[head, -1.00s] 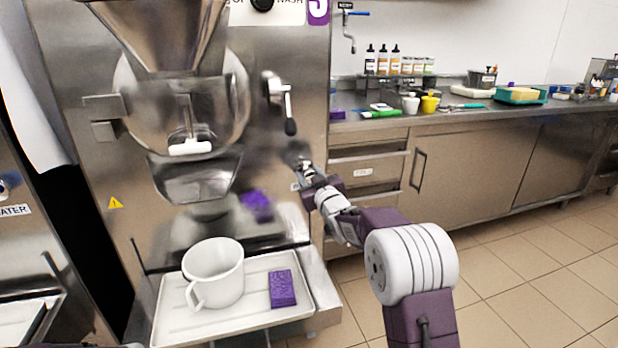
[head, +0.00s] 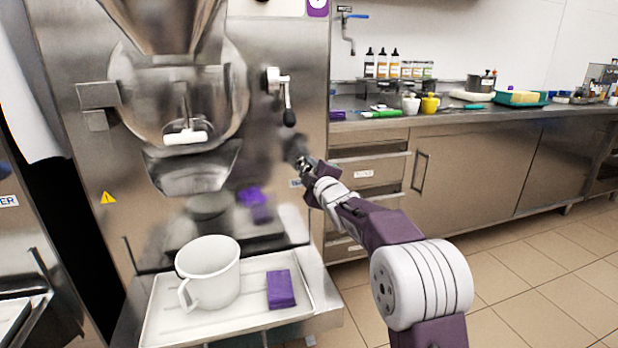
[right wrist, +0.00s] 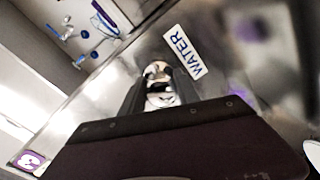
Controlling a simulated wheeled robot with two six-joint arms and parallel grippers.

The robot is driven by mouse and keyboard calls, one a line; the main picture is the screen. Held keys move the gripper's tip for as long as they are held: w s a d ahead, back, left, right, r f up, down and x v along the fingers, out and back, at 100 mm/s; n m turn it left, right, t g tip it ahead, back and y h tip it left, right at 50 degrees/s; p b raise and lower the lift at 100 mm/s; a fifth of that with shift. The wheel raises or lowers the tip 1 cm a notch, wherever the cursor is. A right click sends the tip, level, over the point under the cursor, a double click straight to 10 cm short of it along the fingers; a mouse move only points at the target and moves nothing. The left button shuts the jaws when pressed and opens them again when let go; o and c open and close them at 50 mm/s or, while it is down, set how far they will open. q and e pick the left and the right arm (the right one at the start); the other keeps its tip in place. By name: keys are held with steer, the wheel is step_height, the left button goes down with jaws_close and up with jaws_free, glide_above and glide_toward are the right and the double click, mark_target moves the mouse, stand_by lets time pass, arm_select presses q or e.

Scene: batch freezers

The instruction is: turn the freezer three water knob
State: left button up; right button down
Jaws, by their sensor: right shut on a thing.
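Freezer three (head: 258,110) is the steel machine at the left, with part of a purple badge (head: 317,6) at its top edge. My right gripper (head: 301,163) is at the right part of its front panel, below the crank lever. In the right wrist view the right gripper (right wrist: 158,85) is shut on the water knob (right wrist: 157,70), beside a label reading WATER (right wrist: 184,52). Most of the knob is hidden by the fingers. The left gripper is not in view.
A white tray (head: 165,325) under the spout holds a white pitcher (head: 210,275) and a purple sponge (head: 281,290). A crank lever (head: 288,100) hangs above my right gripper. A steel counter (head: 470,118) with bottles and cups stands to the right; the tiled floor before it is clear.

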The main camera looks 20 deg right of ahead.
steer(key=shift+n+b, duration=0.55)
steer(key=shift+n, duration=0.25)
steer(key=c, duration=0.9)
jaws_free()
steer(key=s, duration=0.9)
steer(key=shift+d+r+p, duration=0.15)
steer(key=shift+d+p, duration=0.1)
steer(key=shift+p, duration=0.1)
steer(key=shift+s, duration=0.1)
